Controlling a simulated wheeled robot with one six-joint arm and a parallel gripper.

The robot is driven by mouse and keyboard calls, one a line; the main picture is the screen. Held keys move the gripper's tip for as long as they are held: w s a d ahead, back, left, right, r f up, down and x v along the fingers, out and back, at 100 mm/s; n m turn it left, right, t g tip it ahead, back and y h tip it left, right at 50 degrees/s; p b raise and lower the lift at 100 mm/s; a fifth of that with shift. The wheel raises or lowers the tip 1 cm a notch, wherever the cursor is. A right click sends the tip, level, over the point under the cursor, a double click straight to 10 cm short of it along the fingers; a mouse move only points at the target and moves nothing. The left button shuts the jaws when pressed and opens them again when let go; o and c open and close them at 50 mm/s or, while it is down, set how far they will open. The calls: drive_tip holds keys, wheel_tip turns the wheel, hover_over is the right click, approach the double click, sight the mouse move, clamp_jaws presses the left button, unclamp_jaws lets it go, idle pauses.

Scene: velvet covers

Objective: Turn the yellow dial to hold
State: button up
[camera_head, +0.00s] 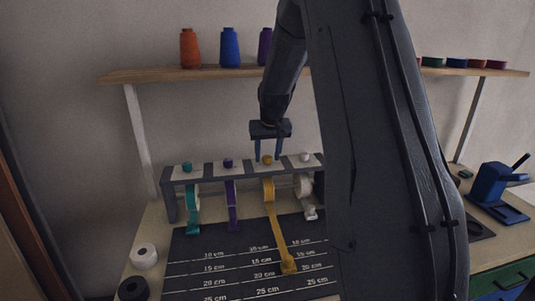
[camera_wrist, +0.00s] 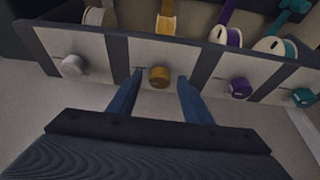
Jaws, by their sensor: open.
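The yellow dial (camera_head: 267,160) sits on the top of the ribbon rack, above the yellow ribbon (camera_head: 276,222) that runs down the dark measuring mat. In the wrist view the yellow dial (camera_wrist: 159,76) lies between the two blue fingers of my gripper (camera_wrist: 156,90), with a gap on each side. My gripper (camera_head: 268,153) is open and no finger visibly touches the dial. The small marks beside the dial are too small to read.
A white dial (camera_wrist: 73,65), a purple dial (camera_wrist: 240,88) and a teal dial (camera_wrist: 303,97) stand in the same row. Cones of thread (camera_head: 229,48) stand on the shelf (camera_head: 160,75) above. A blue device (camera_head: 492,183) stands at the right on the table.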

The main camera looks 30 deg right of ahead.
sight(267, 169)
drive_tip(key=c, duration=1.1)
drive_tip(key=shift+o, duration=0.2)
drive_tip(key=shift+a+m+h+b, duration=0.1)
drive_tip(key=shift+m+h+b, duration=0.2)
drive_tip(key=shift+m, duration=0.4)
drive_tip(key=o, duration=1.1)
drive_tip(key=shift+c, duration=0.2)
drive_tip(key=b+v, duration=0.2)
drive_tip(key=v, duration=0.5)
drive_tip(key=shift+r, duration=0.4)
